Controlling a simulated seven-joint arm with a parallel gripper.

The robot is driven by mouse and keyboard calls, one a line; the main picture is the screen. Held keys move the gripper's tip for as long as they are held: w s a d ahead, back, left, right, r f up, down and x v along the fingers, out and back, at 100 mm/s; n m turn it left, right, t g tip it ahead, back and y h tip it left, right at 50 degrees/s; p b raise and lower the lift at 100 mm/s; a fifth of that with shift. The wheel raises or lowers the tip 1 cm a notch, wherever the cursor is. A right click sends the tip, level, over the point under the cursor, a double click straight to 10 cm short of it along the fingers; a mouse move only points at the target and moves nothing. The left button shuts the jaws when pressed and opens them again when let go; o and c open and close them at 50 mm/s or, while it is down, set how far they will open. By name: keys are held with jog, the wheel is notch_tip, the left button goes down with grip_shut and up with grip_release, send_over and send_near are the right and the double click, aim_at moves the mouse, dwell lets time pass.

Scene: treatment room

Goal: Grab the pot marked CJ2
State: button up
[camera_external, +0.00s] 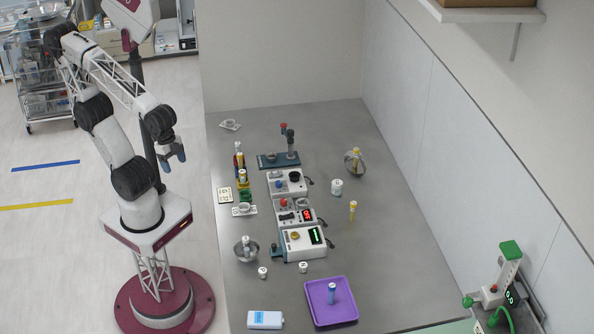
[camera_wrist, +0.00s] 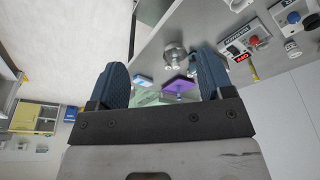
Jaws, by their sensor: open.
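My gripper (camera_external: 173,158) is raised left of the table, well apart from every pot. In the wrist view my gripper (camera_wrist: 162,75) shows two blue fingers spread apart with nothing held between them.
A purple tray (camera_external: 317,308) holds an upright blue-and-white tube (camera_external: 331,293). A metal bowl (camera_external: 240,252), a white box (camera_external: 265,320) and a row of instruments (camera_external: 303,243) occupy the table's left and middle. A wall (camera_external: 450,130) bounds the right side; the table's right part is mostly clear.

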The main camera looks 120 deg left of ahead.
jog(key=shift+o, duration=0.2)
jog(key=w+a+f+m+g+y, duration=0.1)
jog(key=w+a+f+m+y, duration=0.25)
jog(key=w+a, duration=0.85)
jog(key=w+a+f+m+g+y, duration=0.2)
jog(key=w+a+m+y, duration=0.3)
jog(key=w+a, duration=0.65)
jog(key=m+t+y, duration=0.2)
jog(key=m+y, duration=0.3)
jog(key=m, duration=0.6)
send_near(337, 182)
jog(key=shift+s+a+f+n, duration=0.15)
jog(key=shift+a+n, duration=0.1)
jog(key=shift+a, duration=0.45)
jog(key=shift+w+a+f, duration=0.25)
jog(key=shift+a+f, duration=0.05)
jog(key=shift+x, duration=1.3)
